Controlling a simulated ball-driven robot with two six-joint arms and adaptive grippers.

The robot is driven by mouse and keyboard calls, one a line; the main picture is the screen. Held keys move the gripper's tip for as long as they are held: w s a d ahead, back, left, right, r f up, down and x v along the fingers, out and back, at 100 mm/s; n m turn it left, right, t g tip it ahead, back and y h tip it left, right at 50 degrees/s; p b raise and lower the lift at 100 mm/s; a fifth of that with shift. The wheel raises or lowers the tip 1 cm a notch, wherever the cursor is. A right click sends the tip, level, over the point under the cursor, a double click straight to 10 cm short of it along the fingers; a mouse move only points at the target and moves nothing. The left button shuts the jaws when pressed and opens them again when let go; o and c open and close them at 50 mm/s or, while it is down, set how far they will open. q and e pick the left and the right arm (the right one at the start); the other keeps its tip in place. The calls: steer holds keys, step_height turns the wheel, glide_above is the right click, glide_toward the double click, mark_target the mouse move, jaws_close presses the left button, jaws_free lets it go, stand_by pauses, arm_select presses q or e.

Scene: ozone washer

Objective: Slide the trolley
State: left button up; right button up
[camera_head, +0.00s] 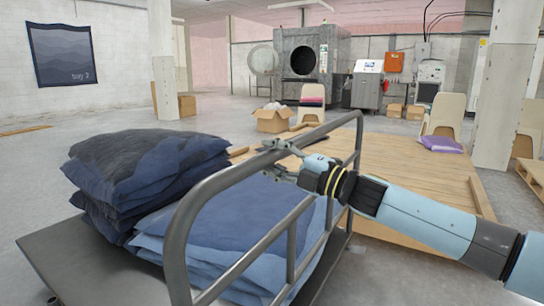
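The trolley (48,250) is a dark flat platform with a grey tubular handle frame (188,212) along its right side. Folded dark and blue denim garments (145,165) lie stacked on it, with a lower, lighter blue pile (225,225) beside the taller one. My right gripper (271,159) is at the top bar of the frame, reaching in from the right. Its fingers are spread apart, one near the upper side of the bar and one below it. Whether they touch the bar cannot be told. My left gripper is not in view.
A low wooden platform (400,175) lies just behind and right of the trolley. Beyond it are a cardboard box (272,120), chairs (446,115) and a large washer (312,60). A white pillar (500,90) stands at right. Grey floor at left is open.

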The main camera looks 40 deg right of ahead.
jaws_close()
steer(key=shift+s+f, duration=0.2)
stand_by(0.7)
